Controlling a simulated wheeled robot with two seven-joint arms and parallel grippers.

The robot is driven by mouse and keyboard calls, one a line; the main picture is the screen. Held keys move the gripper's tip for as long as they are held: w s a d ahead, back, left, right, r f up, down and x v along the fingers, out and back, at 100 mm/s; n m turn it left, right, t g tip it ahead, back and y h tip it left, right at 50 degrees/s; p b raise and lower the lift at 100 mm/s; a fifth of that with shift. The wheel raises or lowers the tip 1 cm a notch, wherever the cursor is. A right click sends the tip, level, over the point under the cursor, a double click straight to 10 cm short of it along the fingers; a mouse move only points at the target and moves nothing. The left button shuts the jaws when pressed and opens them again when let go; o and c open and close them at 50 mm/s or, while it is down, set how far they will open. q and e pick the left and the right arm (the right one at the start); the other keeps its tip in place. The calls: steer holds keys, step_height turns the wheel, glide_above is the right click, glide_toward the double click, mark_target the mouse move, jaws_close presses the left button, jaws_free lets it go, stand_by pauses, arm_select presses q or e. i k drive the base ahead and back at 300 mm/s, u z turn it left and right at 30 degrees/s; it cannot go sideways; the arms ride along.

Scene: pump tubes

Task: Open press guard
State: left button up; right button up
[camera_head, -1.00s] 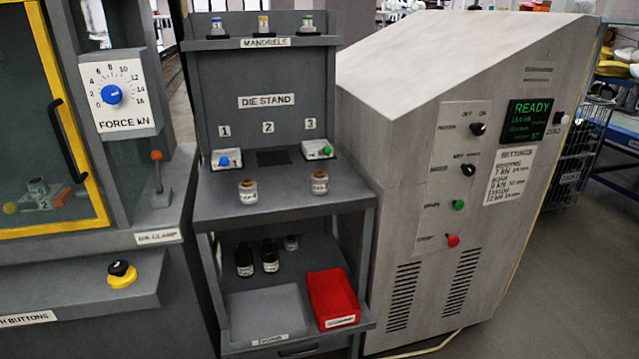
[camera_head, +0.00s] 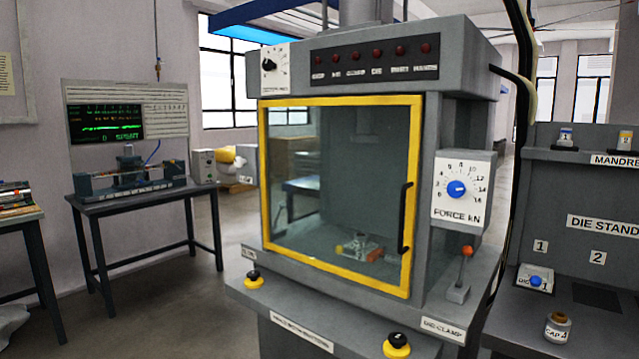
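The press guard (camera_head: 414,122) is a clear panel in a yellow frame on the front of the grey press (camera_head: 470,62). It looks closed, its frame flat against the press front. A black vertical handle (camera_head: 405,218) sits on its right side. Behind the panel, a small die with orange and pale parts (camera_head: 360,248) rests on the press bed. Neither of my grippers shows in the head view.
The force dial box (camera_head: 462,190) and the die-clamp lever (camera_head: 461,272) stand right of the guard. Two yellow-and-black buttons (camera_head: 397,345) (camera_head: 254,279) are on the front ledge. The die stand (camera_head: 597,185) is at right. A bench with a tester (camera_head: 130,182) is at left, with open floor between.

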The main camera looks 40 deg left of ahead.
mark_target(414, 101)
steer(key=k, duration=0.55)
steer(key=u, duration=0.7)
steer(key=i, duration=1.1)
steer(key=u, duration=0.45)
